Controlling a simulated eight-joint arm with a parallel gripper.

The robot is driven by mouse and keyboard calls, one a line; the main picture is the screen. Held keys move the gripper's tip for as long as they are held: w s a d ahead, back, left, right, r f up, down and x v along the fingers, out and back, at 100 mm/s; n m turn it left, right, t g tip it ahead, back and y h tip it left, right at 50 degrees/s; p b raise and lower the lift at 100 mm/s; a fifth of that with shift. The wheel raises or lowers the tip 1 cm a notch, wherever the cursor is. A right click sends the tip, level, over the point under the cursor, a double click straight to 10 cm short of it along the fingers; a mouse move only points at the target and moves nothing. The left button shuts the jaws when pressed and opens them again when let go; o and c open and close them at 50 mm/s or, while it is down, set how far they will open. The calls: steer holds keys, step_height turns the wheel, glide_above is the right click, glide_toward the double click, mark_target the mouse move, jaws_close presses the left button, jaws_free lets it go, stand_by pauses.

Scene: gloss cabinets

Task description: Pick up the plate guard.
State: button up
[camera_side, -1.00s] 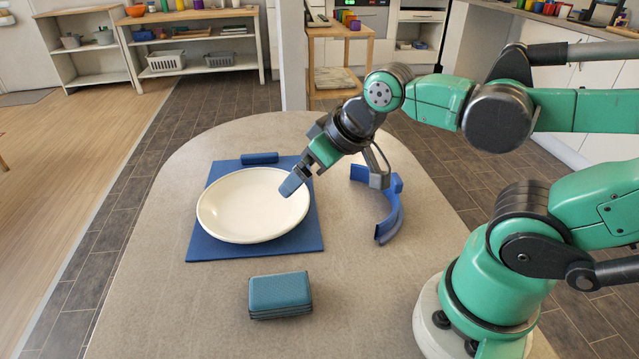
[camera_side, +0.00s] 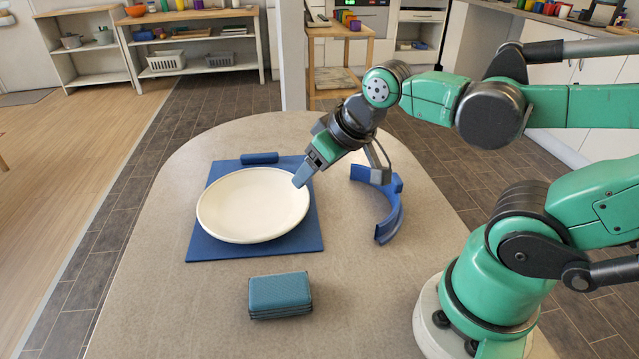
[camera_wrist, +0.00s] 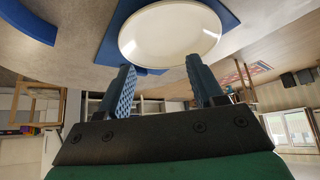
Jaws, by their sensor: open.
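The plate guard appears to be the curved blue strip (camera_side: 389,218) standing on the table to the right of the plate in the side view. Part of it shows at the top left of the wrist view (camera_wrist: 28,20). My gripper (camera_side: 300,181) is near the plate's right rim, to the left of the guard and apart from it. The wrist view shows its two blue fingers spread with nothing between them (camera_wrist: 160,86). The cream plate (camera_side: 252,205) lies on a blue mat (camera_side: 204,246); it also shows in the wrist view (camera_wrist: 170,34).
A small blue block (camera_side: 260,158) lies at the mat's back edge. A teal stack of folded cloths or pads (camera_side: 280,294) lies in front of the mat. The grey table (camera_side: 165,305) is clear at the front left and between mat and guard.

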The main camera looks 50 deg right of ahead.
mark_target(397, 178)
steer(key=s+d+f+m+g, duration=0.2)
steer(key=d, duration=0.3)
steer(key=s+d+f+m+g, duration=0.2)
steer(key=d+m, duration=0.1)
steer(key=d, duration=0.3)
steer(key=s+d+f+m+g, duration=0.1)
steer(key=s+d+f+m, duration=0.1)
steer(key=d, duration=0.3)
steer(key=shift+s+d+m+g+h, duration=0.15)
steer(key=shift+d+m+g+h, duration=0.2)
steer(key=shift+m, duration=0.35)
steer(key=shift+w+d+f, duration=0.15)
steer(key=shift+f, duration=1.2)
steer(key=shift+w+d+f, duration=0.1)
steer(key=shift+f, duration=1.2)
jaws_close()
